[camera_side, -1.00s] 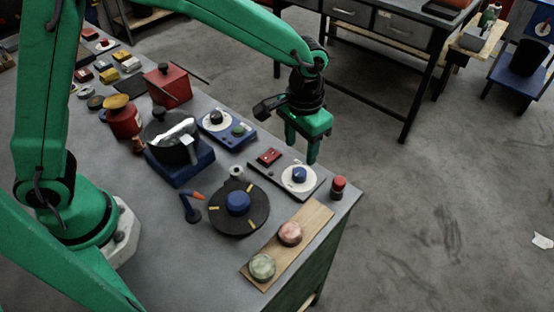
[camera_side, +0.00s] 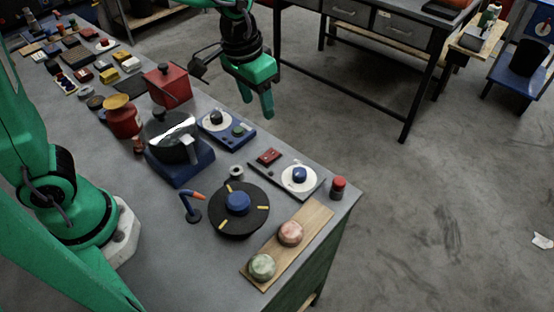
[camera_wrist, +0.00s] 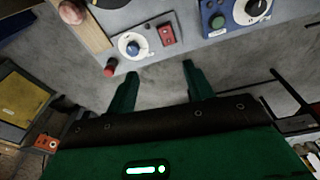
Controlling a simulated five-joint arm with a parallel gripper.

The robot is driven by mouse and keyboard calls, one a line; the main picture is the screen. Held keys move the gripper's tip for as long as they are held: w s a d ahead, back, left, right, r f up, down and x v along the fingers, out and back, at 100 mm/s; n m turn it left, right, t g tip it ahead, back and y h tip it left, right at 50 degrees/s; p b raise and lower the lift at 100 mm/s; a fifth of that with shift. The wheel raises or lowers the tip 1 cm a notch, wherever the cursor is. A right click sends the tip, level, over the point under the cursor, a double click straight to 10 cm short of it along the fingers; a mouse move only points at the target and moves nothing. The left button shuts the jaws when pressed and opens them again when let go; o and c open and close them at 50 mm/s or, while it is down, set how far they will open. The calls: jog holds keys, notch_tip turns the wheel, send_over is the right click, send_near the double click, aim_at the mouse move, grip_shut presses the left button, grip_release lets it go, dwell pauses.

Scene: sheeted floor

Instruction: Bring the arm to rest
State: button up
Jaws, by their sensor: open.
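My green gripper (camera_side: 256,98) hangs in the air at the upper middle of the side view, fingers pointing down. It appears beyond the far long edge of the grey bench (camera_side: 215,255), over the floor. In the wrist view my gripper (camera_wrist: 160,82) has its two fingers well apart. Only floor shows between them, and nothing is held. The bench edge lies ahead of the fingertips in that view.
The bench holds a pot (camera_side: 170,135), a red box (camera_side: 167,85), a black disc (camera_side: 252,217), a dial panel (camera_side: 287,177), a blue dial box (camera_side: 227,128) and a wooden board (camera_side: 308,222). A drawer table (camera_side: 400,30) stands behind. Open floor (camera_side: 450,190) lies right.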

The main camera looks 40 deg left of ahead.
jog(key=s+a+r+n+t, duration=0.1)
jog(key=s+a+r+t, duration=0.2)
jog(key=s+a, duration=0.9)
notch_tip(320, 180, up, 3)
jog(key=shift+s+a+f+n+t+y, duration=0.15)
jog(key=shift+s+a+n+t+y, duration=0.2)
jog(key=shift+s, duration=0.85)
